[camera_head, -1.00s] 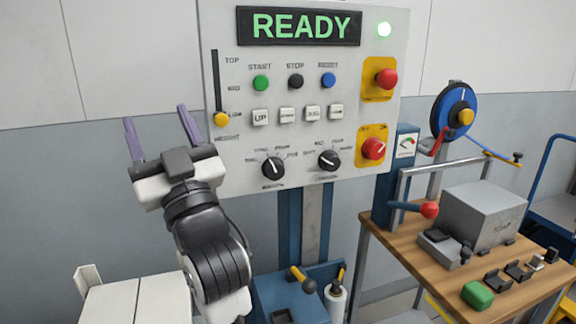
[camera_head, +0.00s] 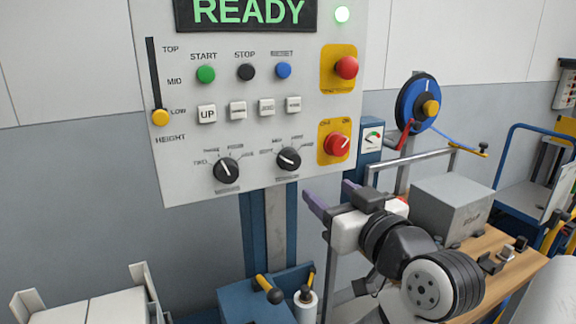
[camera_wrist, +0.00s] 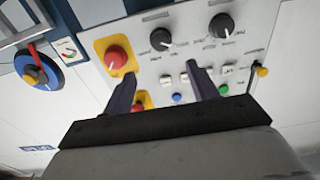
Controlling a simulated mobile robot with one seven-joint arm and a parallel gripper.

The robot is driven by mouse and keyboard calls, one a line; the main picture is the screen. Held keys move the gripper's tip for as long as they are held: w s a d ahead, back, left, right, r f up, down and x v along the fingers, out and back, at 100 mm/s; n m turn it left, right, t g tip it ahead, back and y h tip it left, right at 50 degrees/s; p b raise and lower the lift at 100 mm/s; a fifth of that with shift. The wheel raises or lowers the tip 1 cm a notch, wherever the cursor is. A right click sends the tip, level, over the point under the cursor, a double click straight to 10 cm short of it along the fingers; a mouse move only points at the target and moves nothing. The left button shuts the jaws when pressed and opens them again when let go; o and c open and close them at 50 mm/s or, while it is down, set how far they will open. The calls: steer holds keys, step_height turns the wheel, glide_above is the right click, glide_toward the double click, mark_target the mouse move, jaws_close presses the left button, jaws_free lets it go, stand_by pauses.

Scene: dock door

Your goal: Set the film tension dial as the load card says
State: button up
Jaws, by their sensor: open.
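The control panel (camera_head: 180,110) carries two black dials with white pointers. The right dial (camera_head: 288,160), whose small labels seem to run from soft to hard, points up and left; its caption is too small to read surely. The left dial (camera_head: 226,171) has number words around it. Both show upside down in the wrist view, the soft-to-hard dial (camera_wrist: 161,38) and the number dial (camera_wrist: 221,26). My gripper (camera_head: 330,193) is open and empty, below and right of the dials, facing the panel. Its fingers (camera_wrist: 163,85) stand apart from both dials. I see no readable load card.
A red rotary switch (camera_head: 337,144) on yellow sits beside the right dial, under a red button (camera_head: 346,67). The screen (camera_head: 246,12) reads READY beside a lit green lamp (camera_head: 342,14). A bench with a grey box (camera_head: 450,205) stands right.

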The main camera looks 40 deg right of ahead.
mark_target(293, 163)
steer(key=p+x, duration=0.2)
steer(key=x, duration=1.1)
steer(key=shift+a+p, duration=0.15)
steer(key=shift+p, duration=0.2)
steer(key=c, duration=1)
